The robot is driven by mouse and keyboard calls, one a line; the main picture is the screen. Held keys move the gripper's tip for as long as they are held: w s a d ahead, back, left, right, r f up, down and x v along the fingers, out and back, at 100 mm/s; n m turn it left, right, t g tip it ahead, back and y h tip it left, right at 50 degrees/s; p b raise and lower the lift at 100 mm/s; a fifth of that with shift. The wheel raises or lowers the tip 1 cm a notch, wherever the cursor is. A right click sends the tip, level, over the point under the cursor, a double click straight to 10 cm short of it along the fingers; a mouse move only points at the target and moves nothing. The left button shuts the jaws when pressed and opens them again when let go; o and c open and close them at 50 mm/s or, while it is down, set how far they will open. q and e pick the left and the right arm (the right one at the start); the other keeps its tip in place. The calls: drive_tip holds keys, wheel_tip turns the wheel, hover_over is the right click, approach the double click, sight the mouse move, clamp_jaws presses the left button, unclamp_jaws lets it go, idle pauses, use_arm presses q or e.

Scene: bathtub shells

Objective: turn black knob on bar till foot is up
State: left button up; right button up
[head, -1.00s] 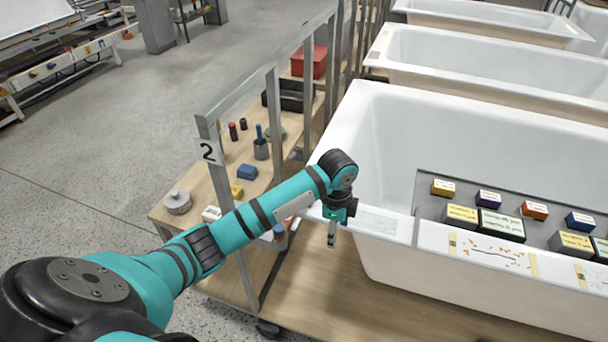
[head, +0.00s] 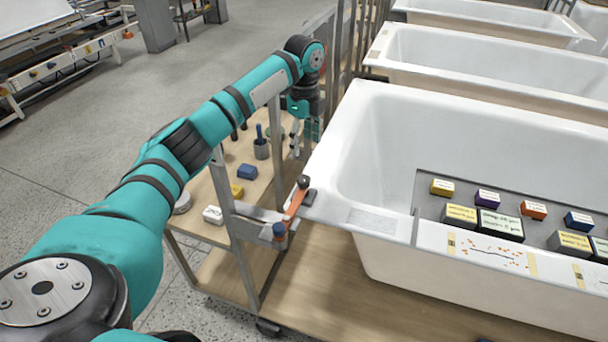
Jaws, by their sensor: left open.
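A black knob (head: 304,182) shows at the upper end of an orange bar (head: 295,205) beside the near left corner of the white bathtub (head: 375,215). A blue end piece (head: 279,230) is at the bar's lower end. A grey metal arm (head: 255,210) runs from the cart post to the bar. A small dark pad (head: 311,197) lies by the tub rim below the knob; I cannot tell whether it is the foot or touches the rim. My left gripper (head: 305,137) is open and empty, beyond and above the knob, apart from it. My right gripper is not in view.
The wooden cart shelf (head: 215,190) holds a blue block (head: 247,171), a yellow block (head: 237,190) and a grey cup (head: 261,149). Metal posts stand between shelf and tub. A grey tray (head: 432,205) with several small boxes spans the tub.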

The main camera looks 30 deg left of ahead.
sight(304, 178)
use_arm(q)
wheel_tip(304, 178, down, 12)
drive_tip(key=shift+f+p, duration=0.2)
drive_tip(key=shift+p, duration=0.35)
drive_tip(key=c, duration=1.1)
drive_tip(key=shift+c, duration=0.2)
